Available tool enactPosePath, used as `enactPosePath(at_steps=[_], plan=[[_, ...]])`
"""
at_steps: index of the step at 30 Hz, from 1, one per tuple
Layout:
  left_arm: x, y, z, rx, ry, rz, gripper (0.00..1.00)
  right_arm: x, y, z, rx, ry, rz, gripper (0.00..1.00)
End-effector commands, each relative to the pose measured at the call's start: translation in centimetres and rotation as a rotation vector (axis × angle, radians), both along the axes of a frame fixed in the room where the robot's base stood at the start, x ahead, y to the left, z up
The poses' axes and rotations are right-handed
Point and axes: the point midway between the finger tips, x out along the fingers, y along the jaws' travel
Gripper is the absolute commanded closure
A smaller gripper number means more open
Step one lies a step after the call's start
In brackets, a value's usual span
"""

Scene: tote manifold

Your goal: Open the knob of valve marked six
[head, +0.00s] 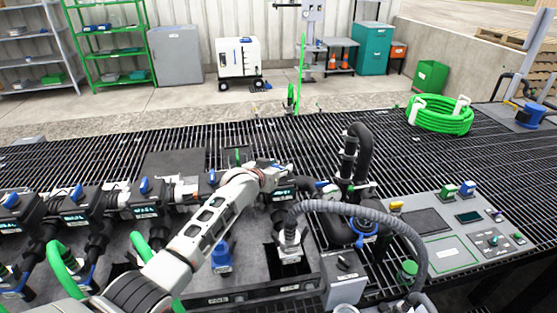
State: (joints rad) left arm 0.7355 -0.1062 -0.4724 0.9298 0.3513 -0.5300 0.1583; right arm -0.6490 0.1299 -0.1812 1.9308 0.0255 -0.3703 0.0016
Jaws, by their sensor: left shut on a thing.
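A row of dark valve blocks with blue knobs and small lit displays runs along the manifold. Clear knobs are the far-left knob (10,200), the second knob (77,192), the third knob (145,185) and the fourth knob (212,177). My left gripper (284,170) is at the valve block (284,192) right of the fourth knob. It is shut on that valve's knob, which the gripper mostly hides. The markings are too small to read, so I cannot tell which valve is six. My right gripper is not in view.
A grey corrugated hose (400,225) arches over the right of the manifold, beside a black upright pipe (357,155). A control panel (450,225) lies further right. A coiled green hose (440,115) rests on the grating (300,135), which is largely clear behind the valves.

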Motion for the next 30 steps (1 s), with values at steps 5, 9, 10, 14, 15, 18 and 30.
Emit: enactPosePath(at_steps=[5, 9, 10, 14, 15, 18, 30], plan=[[-0.20, -0.18, -0.38, -0.003, 0.007, 0.058, 0.82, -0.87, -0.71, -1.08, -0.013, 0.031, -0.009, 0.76], [-0.17, -0.14, -0.38, -0.001, 0.006, 0.089, 0.82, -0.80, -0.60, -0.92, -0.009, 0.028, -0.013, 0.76], [-0.16, -0.14, -0.37, 0.001, 0.005, 0.094, 0.82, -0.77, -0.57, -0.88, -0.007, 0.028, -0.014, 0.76], [-0.15, -0.09, -0.39, 0.000, 0.006, 0.108, 0.82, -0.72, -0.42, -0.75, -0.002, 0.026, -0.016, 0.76], [-0.15, -0.07, -0.41, 0.002, 0.006, 0.111, 0.82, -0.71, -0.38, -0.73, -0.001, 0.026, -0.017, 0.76], [-0.13, -0.02, -0.43, 0.003, 0.005, 0.114, 0.82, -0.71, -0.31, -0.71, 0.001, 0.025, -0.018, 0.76], [-0.12, 0.02, -0.43, 0.004, 0.005, 0.115, 0.43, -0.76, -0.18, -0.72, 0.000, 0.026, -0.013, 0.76]])
